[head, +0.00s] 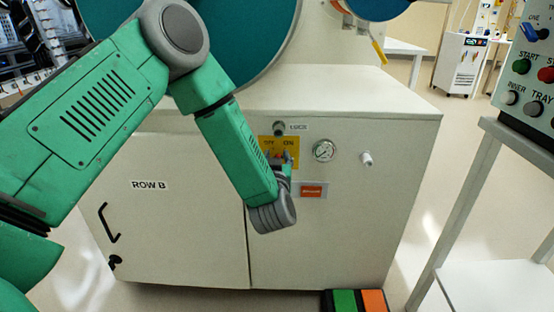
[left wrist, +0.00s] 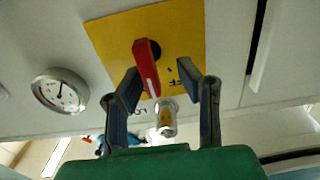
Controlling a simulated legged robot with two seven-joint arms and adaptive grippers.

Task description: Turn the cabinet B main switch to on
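The plate also shows in the head view (head: 264,140), with OFF and ON lettering, partly behind my gripper. My left gripper (head: 280,157) is at the plate. In the left wrist view its two fingers (left wrist: 158,72) are spread apart, with the red handle between and beyond them; I cannot tell if they touch it. Which marking the handle points to is unclear. My right gripper is not in view.
A metal knob (head: 279,128) sits above the plate. A pressure gauge (head: 324,151) and a white knob (head: 366,158) are to its right. A control panel on a stand (head: 470,190) is at right.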

